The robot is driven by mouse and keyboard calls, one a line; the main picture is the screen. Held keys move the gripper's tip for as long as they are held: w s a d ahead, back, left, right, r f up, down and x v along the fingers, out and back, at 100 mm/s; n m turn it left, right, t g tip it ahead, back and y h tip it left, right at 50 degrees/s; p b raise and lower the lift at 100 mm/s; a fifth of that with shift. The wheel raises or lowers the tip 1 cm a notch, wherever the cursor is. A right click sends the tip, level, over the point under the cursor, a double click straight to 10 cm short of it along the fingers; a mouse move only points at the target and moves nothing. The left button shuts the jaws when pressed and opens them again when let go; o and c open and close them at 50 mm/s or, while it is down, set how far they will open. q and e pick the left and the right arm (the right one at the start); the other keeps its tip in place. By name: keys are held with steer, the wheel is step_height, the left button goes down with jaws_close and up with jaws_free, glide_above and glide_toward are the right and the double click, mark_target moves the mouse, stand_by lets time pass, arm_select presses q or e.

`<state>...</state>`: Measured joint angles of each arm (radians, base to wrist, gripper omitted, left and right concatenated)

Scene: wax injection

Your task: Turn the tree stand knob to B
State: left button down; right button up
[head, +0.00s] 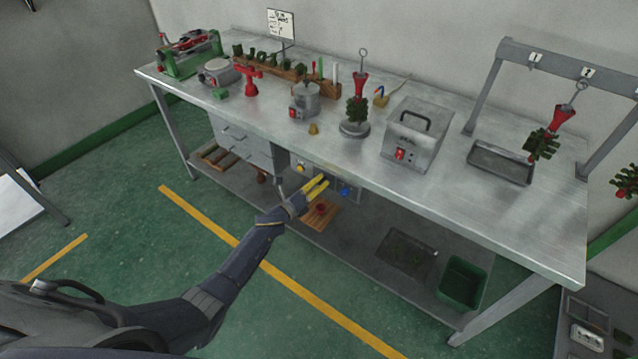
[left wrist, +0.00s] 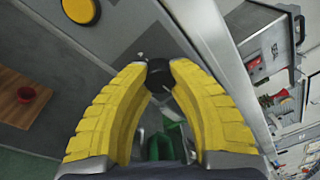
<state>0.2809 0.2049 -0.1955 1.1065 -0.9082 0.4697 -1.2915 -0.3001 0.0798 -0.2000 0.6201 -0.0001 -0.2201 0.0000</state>
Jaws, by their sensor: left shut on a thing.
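My left gripper (head: 325,182) reaches up to the panel under the front edge of the workbench. In the left wrist view its yellow fingertips (left wrist: 158,70) are shut on a small black round knob (left wrist: 159,84). The knob's markings cannot be read, and in the head view the fingers hide it. A tree stand with a round grey base (head: 354,129) stands on the bench above, near the front edge. It carries a green wax tree (head: 357,110) with a red cup (head: 360,85) and a hook on top. My right gripper is not in view.
A blue knob (head: 346,191) and a yellow button (head: 300,168) sit on the panel beside my gripper. The button also shows in the left wrist view (left wrist: 81,10). A grey box machine (head: 416,140) and a pot (head: 305,99) stand on the bench (head: 345,160). A green bin (head: 462,282) is below.

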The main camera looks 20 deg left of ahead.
arm_select(q)
steer(key=shift+d, duration=0.1)
steer(key=c, duration=1)
jaws_free()
steer(key=v, duration=1.2)
